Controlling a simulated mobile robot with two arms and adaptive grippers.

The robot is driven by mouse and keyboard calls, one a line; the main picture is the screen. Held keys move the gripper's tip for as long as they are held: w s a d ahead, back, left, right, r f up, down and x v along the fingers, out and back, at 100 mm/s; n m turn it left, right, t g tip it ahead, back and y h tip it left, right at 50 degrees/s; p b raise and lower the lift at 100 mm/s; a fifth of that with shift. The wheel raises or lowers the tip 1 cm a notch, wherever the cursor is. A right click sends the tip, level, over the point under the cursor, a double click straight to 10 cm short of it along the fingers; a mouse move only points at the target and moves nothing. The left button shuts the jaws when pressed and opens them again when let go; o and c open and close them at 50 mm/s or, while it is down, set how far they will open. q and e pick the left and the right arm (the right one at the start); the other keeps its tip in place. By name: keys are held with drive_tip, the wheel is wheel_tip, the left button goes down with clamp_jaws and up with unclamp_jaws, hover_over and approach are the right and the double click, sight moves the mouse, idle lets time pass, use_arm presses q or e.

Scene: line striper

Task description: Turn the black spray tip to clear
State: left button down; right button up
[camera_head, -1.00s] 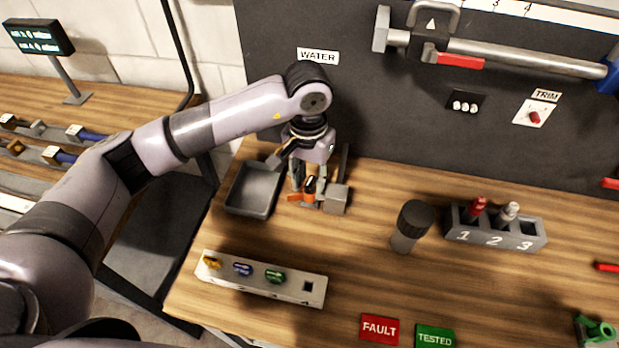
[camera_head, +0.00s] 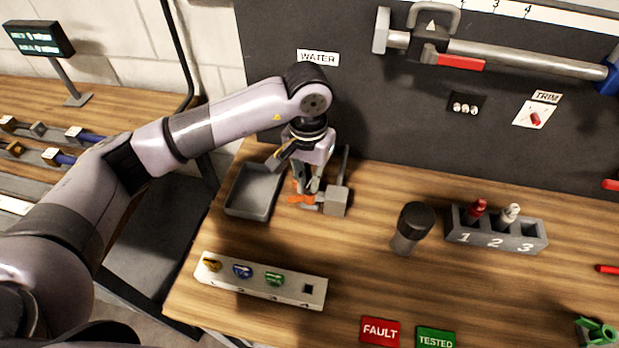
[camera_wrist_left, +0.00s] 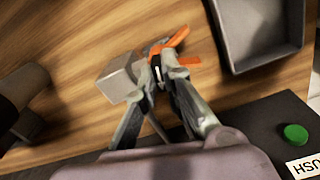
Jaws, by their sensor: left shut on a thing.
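The black spray tip with its orange guard (camera_head: 299,197) sits beside a small grey block (camera_head: 336,200) on the wooden bench, below the WATER sign. My left gripper (camera_head: 309,188) points down over it, its fingers shut on the tip. In the left wrist view the fingers (camera_wrist_left: 160,80) close on a small dark and white part at the base of the orange guard (camera_wrist_left: 172,42), next to the grey block (camera_wrist_left: 119,78). The fingers hide most of the tip, so its exact setting cannot be read. My right gripper is not in view.
A grey tray (camera_head: 233,207) stands just left of the gripper. A numbered holder (camera_head: 300,289) with coloured tips lies in front. A dark cylinder (camera_head: 405,240) and a numbered rack (camera_head: 498,240) stand to the right. The left wrist view shows a green button (camera_wrist_left: 295,134).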

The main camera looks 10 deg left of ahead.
use_arm(q)
drive_tip(key=shift+f+m+b, duration=0.15)
drive_tip(key=shift+m+b, duration=0.65)
drive_tip(key=shift+b, duration=0.25)
drive_tip(key=shift+m+b, duration=1.4)
drive_tip(key=shift+b, duration=0.3)
drive_tip(key=shift+m+b, duration=1.6)
drive_tip(key=shift+b, duration=0.05)
drive_tip(key=shift+m+b, duration=0.65)
drive_tip(key=shift+m, duration=0.15)
drive_tip(key=c, duration=1.6)
unclamp_jaws()
drive_tip(key=shift+c, duration=0.2)
drive_tip(key=shift+o, duration=0.6)
drive_tip(key=o, duration=0.4)
drive_tip(key=shift+o, duration=0.2)
drive_tip(key=shift+r, duration=0.25)
